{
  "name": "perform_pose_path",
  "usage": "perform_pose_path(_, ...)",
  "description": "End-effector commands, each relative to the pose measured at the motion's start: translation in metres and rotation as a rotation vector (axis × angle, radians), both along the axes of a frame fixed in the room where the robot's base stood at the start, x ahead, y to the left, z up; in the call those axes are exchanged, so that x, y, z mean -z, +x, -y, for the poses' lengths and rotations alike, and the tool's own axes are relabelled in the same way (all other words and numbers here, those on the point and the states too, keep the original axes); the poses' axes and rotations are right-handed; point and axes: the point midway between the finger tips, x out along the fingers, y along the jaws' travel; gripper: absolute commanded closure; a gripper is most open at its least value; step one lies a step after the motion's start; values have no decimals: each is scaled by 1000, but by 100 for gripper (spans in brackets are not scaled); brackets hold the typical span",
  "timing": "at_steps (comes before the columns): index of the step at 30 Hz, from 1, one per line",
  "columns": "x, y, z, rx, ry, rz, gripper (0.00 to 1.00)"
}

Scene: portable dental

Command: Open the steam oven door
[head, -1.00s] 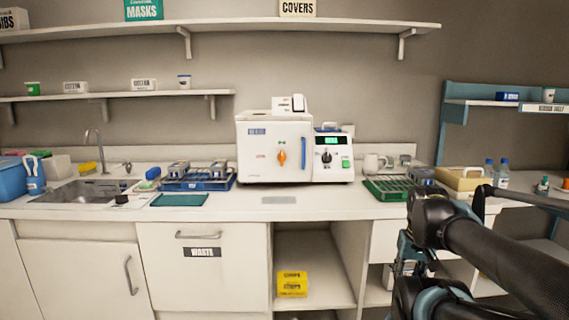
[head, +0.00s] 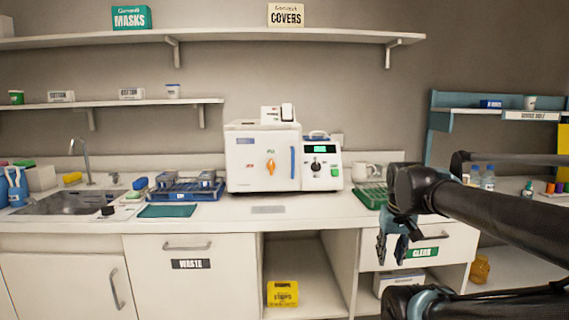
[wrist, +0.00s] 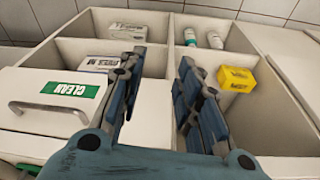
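The steam oven (head: 262,157) is a white box on the counter in the head view. Its closed front door carries an orange knob (head: 271,167) and a blue vertical handle (head: 293,162) near the door's right edge. A control panel (head: 321,163) with a green display adjoins it on the right. My gripper (head: 391,250) hangs below counter height at the right, in front of the drawer marked CLEAN, well apart from the oven. In the wrist view my gripper (wrist: 155,75) has its fingers spread with nothing between them. The oven is not in the wrist view.
Blue trays with instruments (head: 187,187) stand left of the oven, and a green rack (head: 370,194) stands right. A teal mat (head: 167,211) and grey plate (head: 268,210) lie in front. Open cubbies with boxes (wrist: 138,31) lie beneath my gripper. The counter directly before the oven is mostly clear.

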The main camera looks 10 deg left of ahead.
Motion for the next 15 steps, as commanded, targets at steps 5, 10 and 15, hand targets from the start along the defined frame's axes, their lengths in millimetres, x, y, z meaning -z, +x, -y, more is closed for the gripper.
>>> perform_pose_path(5, -89, 53, -40, -80, 0, 34, 69)
perform_pose_path(10, -166, 93, -87, -148, 5, 67, 69)
perform_pose_path(15, -239, 124, -143, -217, 17, 100, 69)
